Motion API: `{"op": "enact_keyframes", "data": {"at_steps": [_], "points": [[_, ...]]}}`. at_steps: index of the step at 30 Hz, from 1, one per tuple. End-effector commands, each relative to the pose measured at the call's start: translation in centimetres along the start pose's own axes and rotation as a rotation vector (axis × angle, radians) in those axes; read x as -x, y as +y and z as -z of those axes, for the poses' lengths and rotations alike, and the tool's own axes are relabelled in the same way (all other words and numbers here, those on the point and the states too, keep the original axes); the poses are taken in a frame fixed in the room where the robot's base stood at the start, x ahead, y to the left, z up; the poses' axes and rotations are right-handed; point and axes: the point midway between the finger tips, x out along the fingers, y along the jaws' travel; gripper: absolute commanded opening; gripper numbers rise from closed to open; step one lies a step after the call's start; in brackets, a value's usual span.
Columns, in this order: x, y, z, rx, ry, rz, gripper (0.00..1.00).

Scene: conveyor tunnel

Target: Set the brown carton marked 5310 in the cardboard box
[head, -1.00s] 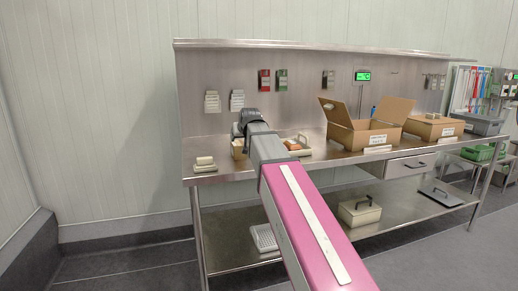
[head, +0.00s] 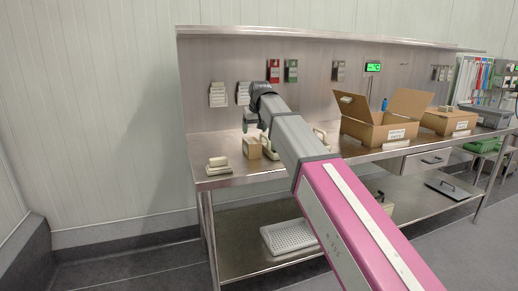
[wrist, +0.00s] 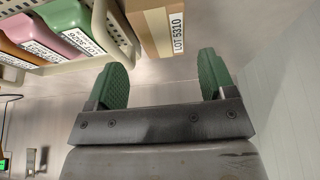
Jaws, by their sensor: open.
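The brown carton (head: 252,148) stands on the steel table near its left end. In the wrist view the carton (wrist: 152,28) shows a white label reading LOT 5310, at the top just beyond my fingertips. My gripper (wrist: 162,78) is open, with two green pads apart and nothing between them. In the head view my gripper (head: 250,121) hangs just above and behind the carton, partly hidden by my arm. The open cardboard box (head: 368,132) stands to the right on the table, flaps up, with a white label on its front. Its inside is mostly hidden.
A light basket (wrist: 100,14) with green, pink and orange labelled items stands beside the carton. A small cream block (head: 218,163) lies at the table's left. Another carton (head: 447,122) is right of the box. My arm covers part of the table between carton and box.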

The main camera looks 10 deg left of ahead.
Motion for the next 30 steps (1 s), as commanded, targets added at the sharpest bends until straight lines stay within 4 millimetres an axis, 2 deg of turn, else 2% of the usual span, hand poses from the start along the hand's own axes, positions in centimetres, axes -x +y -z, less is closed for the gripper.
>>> {"op": "enact_keyframes", "data": {"at_steps": [7, 16, 24, 30], "points": [[-3.6, 0.1, 0.0, -0.001, -0.001, 0.0, 0.77], [-5.8, 0.1, 0.2, -0.001, 0.001, -0.001, 0.77], [-9.5, 0.0, 0.3, -0.001, 0.0, -0.001, 0.77], [-9.9, 0.1, 0.3, -0.001, 0.002, -0.001, 0.77]]}}
